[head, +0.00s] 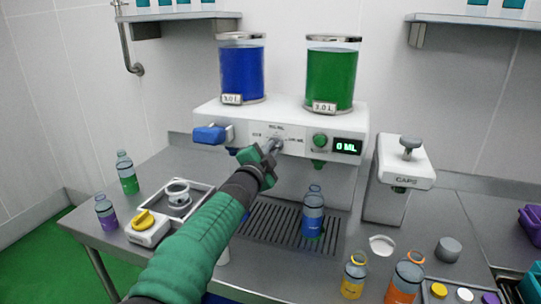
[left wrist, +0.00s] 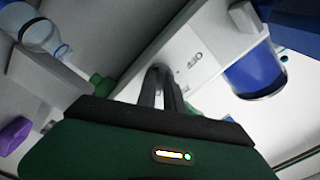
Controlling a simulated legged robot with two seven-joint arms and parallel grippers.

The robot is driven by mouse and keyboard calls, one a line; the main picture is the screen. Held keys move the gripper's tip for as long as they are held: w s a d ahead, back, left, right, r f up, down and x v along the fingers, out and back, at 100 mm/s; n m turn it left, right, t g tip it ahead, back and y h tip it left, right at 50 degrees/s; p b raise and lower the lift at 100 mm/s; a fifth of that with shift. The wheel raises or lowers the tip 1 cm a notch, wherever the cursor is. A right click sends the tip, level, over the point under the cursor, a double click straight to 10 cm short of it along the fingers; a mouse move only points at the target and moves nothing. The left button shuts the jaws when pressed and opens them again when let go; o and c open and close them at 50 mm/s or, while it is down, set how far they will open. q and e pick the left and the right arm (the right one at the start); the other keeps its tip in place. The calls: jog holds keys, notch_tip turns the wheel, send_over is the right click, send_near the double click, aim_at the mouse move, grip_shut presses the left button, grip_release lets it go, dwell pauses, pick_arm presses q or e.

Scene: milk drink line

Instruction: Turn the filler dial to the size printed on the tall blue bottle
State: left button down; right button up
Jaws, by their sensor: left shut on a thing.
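The white filler (head: 210,112) stands at the back with a dial (head: 276,144) in the middle of its front, among small labels too blurred to read surely. My left gripper (head: 270,152) is shut on the dial; its fingers also reach the panel in the left wrist view (left wrist: 163,85). They hide much of the dial, so I cannot tell its setting. The filler's display (head: 346,146) reads 0 ML. The tall blue bottle (head: 313,215) stands upright on the drip grate; its printed size is not legible. My right gripper is not in view.
A blue tank (head: 241,72) and a green tank (head: 331,75) top the filler. A blue lever (head: 212,134) and green button (head: 320,140) flank the dial. The cap machine (head: 405,165) stands right. Yellow (head: 354,280) and orange (head: 404,284) bottles stand front right.

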pick_arm(q)
jog(key=shift+d+f, duration=0.15)
jog(key=shift+f, duration=0.3)
jog(key=c, duration=1.7)
grip_release()
jog(key=shift+s, duration=0.1)
jog(key=shift+o, duration=1.2)
jog(key=shift+s+r, duration=0.1)
jog(key=shift+r, duration=0.2)
jog(key=b+v, duration=0.4)
jog(key=v, duration=1.2)
jog(key=shift+s, duration=0.35)
